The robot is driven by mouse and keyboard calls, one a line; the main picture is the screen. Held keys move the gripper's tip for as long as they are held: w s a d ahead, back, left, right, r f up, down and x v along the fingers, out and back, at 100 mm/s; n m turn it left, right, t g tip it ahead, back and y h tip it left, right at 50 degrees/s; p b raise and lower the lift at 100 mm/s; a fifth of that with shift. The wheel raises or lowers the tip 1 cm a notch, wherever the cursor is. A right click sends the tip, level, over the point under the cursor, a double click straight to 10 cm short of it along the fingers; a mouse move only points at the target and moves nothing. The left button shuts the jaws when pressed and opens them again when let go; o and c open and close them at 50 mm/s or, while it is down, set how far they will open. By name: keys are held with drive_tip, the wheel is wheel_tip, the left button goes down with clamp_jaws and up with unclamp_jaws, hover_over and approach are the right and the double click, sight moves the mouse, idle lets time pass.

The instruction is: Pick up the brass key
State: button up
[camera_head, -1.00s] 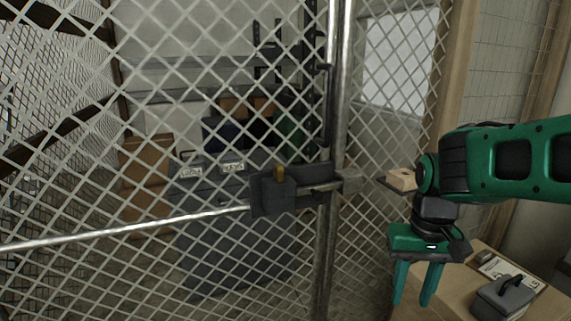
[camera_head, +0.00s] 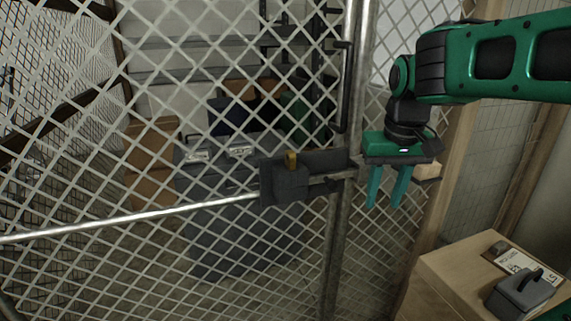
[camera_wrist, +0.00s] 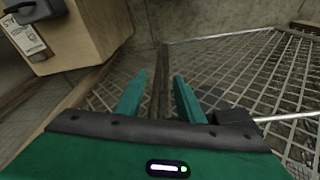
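My gripper (camera_head: 384,204) hangs to the right of the lock, fingers pointing down, apart and empty. In the wrist view my gripper's open fingers (camera_wrist: 159,75) have nothing between them. A dark block (camera_wrist: 232,122) beside the right finger seems to be part of the latch; no brass shows there.
The chain-link gate (camera_head: 100,180) and its metal post (camera_head: 345,230) stand close to my gripper. A wooden box (camera_head: 455,270) at lower right bears a grey case (camera_head: 520,293) and a sign (camera_head: 525,265). Crates and cartons (camera_head: 150,160) lie behind the mesh.

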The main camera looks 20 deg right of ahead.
drive_tip(key=w+a+r+n+t, duration=0.2)
drive_tip(key=w+a+r, duration=0.5)
drive_tip(key=w+r, duration=0.15)
drive_tip(key=n, duration=0.2)
approach(290, 151)
drive_tip(key=s, duration=0.1)
drive_tip(key=shift+t+y, duration=0.3)
drive_tip(key=shift+y, duration=0.1)
drive_tip(key=x, duration=0.4)
drive_tip(key=d+x, duration=0.1)
drive_tip(key=x, duration=0.1)
drive_tip(key=shift+f, duration=0.1)
drive_tip(key=x, duration=0.4)
drive_tip(key=shift+w+a+f, duration=0.1)
drive_tip(key=shift+w+f, duration=0.2)
drive_tip(key=shift+w, duration=0.1)
clamp_jaws()
